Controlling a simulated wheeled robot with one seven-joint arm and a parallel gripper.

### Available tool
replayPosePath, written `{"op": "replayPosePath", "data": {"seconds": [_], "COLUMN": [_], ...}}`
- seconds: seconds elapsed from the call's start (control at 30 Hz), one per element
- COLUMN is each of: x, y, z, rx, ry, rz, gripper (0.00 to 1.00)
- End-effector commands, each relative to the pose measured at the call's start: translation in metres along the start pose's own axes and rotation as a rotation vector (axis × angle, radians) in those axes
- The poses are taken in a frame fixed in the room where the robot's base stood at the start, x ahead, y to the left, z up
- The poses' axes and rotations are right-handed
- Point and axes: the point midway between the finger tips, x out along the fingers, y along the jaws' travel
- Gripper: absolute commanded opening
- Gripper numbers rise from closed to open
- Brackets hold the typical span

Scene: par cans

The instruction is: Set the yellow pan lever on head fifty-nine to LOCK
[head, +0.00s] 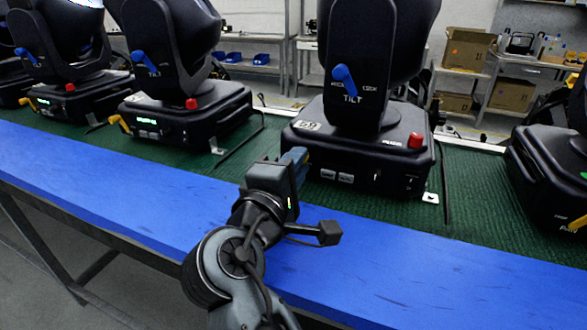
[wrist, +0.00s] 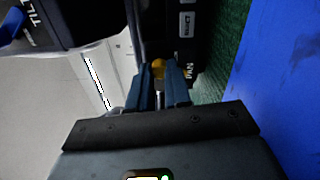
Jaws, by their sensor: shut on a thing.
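The moving head in front of me (head: 340,155) has a white number label (head: 307,125) that I cannot read surely. My gripper (head: 297,160) is at the left front corner of its base. In the wrist view my gripper's two fingers (wrist: 160,83) are closed around the yellow pan lever (wrist: 158,68), beside the PAN lettering (wrist: 188,72). Only the rounded yellow end shows between the fingertips; the rest is hidden. In the head view the fingers hide nearly all of the lever. Which marking the lever points to cannot be told.
The same head carries a blue tilt lever (head: 344,79) and a red knob (head: 415,140). Other heads stand to the left (head: 185,105) and right (head: 550,165) on the green mat (head: 470,190). The blue table edge (head: 400,255) is clear. Shelves with boxes (head: 466,48) are behind.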

Motion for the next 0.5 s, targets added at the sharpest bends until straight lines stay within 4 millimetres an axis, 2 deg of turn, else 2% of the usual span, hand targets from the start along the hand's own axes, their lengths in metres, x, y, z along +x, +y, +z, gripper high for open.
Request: {"op": "replayPosePath", "data": {"seconds": [0.5], "x": [-0.0001], "y": [-0.0024], "z": [0.0011], "rx": [0.029], "ry": [-0.001], "rz": [-0.004], "gripper": [0.0]}}
